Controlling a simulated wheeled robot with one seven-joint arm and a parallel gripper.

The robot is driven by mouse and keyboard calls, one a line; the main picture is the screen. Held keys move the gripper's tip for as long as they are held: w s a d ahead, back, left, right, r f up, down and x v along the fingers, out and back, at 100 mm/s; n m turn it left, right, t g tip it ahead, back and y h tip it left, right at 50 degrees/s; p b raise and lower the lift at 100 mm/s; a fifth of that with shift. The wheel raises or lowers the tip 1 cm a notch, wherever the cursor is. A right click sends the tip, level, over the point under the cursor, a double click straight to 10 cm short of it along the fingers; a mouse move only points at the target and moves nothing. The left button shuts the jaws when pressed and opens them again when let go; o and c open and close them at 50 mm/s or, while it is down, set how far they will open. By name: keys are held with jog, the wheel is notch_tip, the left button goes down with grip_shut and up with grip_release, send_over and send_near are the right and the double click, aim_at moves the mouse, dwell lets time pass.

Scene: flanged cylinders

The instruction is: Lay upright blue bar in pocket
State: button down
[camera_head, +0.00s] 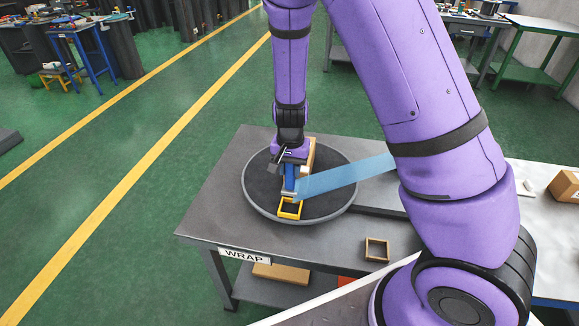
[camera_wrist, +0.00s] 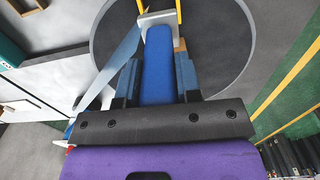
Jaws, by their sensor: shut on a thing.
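The blue bar (camera_head: 290,178) stands roughly upright below my gripper (camera_head: 288,170). In the wrist view the blue bar (camera_wrist: 158,65) runs between the two fingers of my gripper (camera_wrist: 157,78), which is shut on it. A pale grey piece (camera_wrist: 155,19) shows at the bar's far end. A yellow open frame (camera_head: 290,210), seemingly the pocket, lies on a dark round plate (camera_head: 335,195), just in front of the bar's lower end. Two yellow edges also show at the top of the wrist view. I cannot tell whether the bar touches the frame.
A translucent blue strip (camera_head: 345,177) runs from beside the bar toward my arm. A tan block (camera_head: 309,156) stands close behind my gripper. A small wooden frame (camera_head: 377,250) lies on the grey table (camera_head: 222,215) at the front right. The table's left part is clear.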

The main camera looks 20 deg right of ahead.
aim_at(290, 190)
jog(key=shift+f, duration=0.1)
jog(key=shift+f, duration=3.8)
jog(key=shift+f, duration=0.6)
jog(key=c, duration=0.7)
grip_release()
jog(key=shift+c, duration=0.2)
notch_tip(290, 190, up, 11)
jog(key=shift+f, duration=0.1)
